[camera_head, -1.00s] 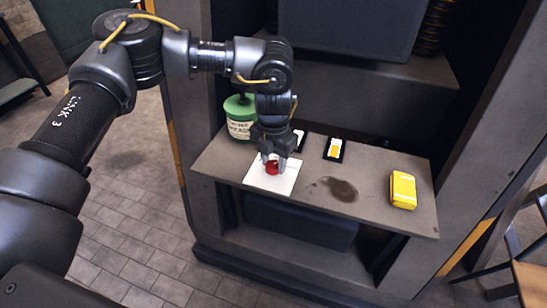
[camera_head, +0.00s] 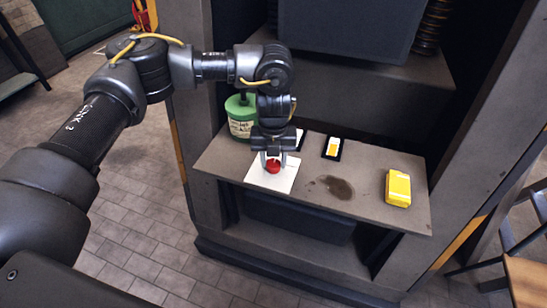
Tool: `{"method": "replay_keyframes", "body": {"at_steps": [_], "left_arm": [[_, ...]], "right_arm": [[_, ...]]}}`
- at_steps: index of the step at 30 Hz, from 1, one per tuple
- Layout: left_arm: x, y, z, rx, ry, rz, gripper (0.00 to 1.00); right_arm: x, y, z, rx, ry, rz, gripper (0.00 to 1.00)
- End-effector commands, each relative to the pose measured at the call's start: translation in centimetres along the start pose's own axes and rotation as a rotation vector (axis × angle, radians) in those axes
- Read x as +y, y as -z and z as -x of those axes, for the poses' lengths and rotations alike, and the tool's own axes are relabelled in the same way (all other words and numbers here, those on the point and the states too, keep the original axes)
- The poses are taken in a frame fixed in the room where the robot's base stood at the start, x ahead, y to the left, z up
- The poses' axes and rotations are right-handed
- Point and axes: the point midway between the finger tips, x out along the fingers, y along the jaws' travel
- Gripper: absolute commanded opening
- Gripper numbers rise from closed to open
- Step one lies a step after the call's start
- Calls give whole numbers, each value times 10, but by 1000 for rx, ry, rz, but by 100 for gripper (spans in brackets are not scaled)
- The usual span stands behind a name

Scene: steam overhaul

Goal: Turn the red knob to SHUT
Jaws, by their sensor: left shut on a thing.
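The red knob (camera_head: 273,166) sits on a white square plate (camera_head: 284,182) at the front left of the grey shelf. My left gripper (camera_head: 273,161) points down over the plate and is shut on the red knob, with its fingers at the knob's sides. Part of the knob and the back of the plate are hidden by the gripper. No SHUT marking can be read at this size. My right gripper is not in view.
A green-lidded tub (camera_head: 240,118) stands close behind my left gripper. A black-framed card (camera_head: 333,148) and a yellow box (camera_head: 398,188) lie to the right on the shelf (camera_head: 375,215). A dark stain (camera_head: 336,187) marks the shelf between plate and box.

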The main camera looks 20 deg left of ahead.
Motion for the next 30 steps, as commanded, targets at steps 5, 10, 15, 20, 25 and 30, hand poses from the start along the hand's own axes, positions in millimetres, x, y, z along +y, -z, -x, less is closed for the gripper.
{"method": "replay_keyframes", "body": {"at_steps": [5,10,15,20,25,30], "left_arm": [[0,-1,1,-4,1,9,15],[0,-1,1,-4,1,9,15],[0,-1,1,-4,1,8,48],[0,-1,1,-3,1,7,59],[0,-1,1,-2,0,7,59],[0,-2,12,-5,1,6,59]], "right_arm": [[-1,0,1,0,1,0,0],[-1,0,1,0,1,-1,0],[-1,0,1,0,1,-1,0],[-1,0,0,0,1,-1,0],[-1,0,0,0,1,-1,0],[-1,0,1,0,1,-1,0]]}}
